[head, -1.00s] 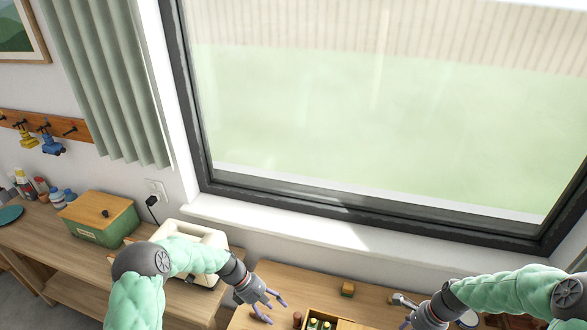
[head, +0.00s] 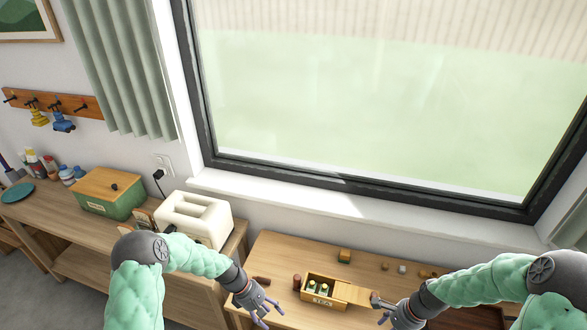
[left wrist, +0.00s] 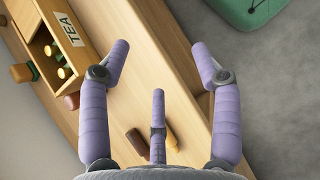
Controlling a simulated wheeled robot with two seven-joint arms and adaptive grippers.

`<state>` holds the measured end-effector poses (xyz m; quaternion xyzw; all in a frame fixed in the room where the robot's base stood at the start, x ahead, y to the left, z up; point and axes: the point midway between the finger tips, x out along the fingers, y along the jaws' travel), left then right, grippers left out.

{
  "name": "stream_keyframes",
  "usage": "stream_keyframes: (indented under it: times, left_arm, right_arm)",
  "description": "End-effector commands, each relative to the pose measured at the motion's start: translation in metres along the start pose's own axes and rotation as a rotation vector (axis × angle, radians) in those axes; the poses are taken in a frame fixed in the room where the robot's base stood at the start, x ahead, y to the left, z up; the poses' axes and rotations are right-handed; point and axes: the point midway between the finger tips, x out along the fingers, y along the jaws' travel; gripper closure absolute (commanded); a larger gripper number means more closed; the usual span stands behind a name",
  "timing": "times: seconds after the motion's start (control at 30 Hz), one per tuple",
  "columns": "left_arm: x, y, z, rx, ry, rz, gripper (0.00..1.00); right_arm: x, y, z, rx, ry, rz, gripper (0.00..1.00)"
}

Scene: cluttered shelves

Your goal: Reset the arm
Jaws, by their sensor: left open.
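My left gripper (head: 262,308) is over the front left part of the right-hand wooden table (head: 275,245). In the left wrist view its purple fingers (left wrist: 160,75) are spread with nothing between them. My right gripper (head: 381,311) is at the right of the open tea box (head: 310,297). Its fingers are too small and partly hidden to tell open from shut. The tea box also shows in the left wrist view (left wrist: 44,42), left of my left fingers and apart from them, with several green-and-yellow items in it.
A white toaster (head: 222,226) and a green box with a wooden lid (head: 122,205) stand on the left table. Small wooden blocks (head: 344,256) lie at the back of the right table. A brown bottle-like item (left wrist: 137,141) lies near my left fingers. The window wall stands behind.

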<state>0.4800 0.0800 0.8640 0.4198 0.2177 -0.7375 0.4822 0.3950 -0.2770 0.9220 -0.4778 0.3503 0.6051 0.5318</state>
Motion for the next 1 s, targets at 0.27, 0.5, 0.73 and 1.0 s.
stream_keyframes:
  times: [0.27,0.5,0.73,1.0]
  left_arm:
    - [0.058,-0.059,-0.022,0.212,0.108,-0.026,0.36]
    - [0.116,-0.138,-0.029,0.573,0.231,-0.053,0.36]
    - [0.137,-0.183,-0.016,0.844,0.3,-0.049,0.36]
    - [0.138,-0.193,-0.009,0.921,0.321,-0.043,0.36]
  right_arm:
    - [0.084,0.011,0.038,-0.308,-0.018,-0.005,0.48]
    - [0.181,0.047,0.092,-0.758,-0.028,-0.016,0.48]
    - [0.229,0.08,0.124,-1.077,-0.02,-0.026,0.48]
    - [0.236,0.089,0.132,-1.167,-0.013,-0.03,0.48]
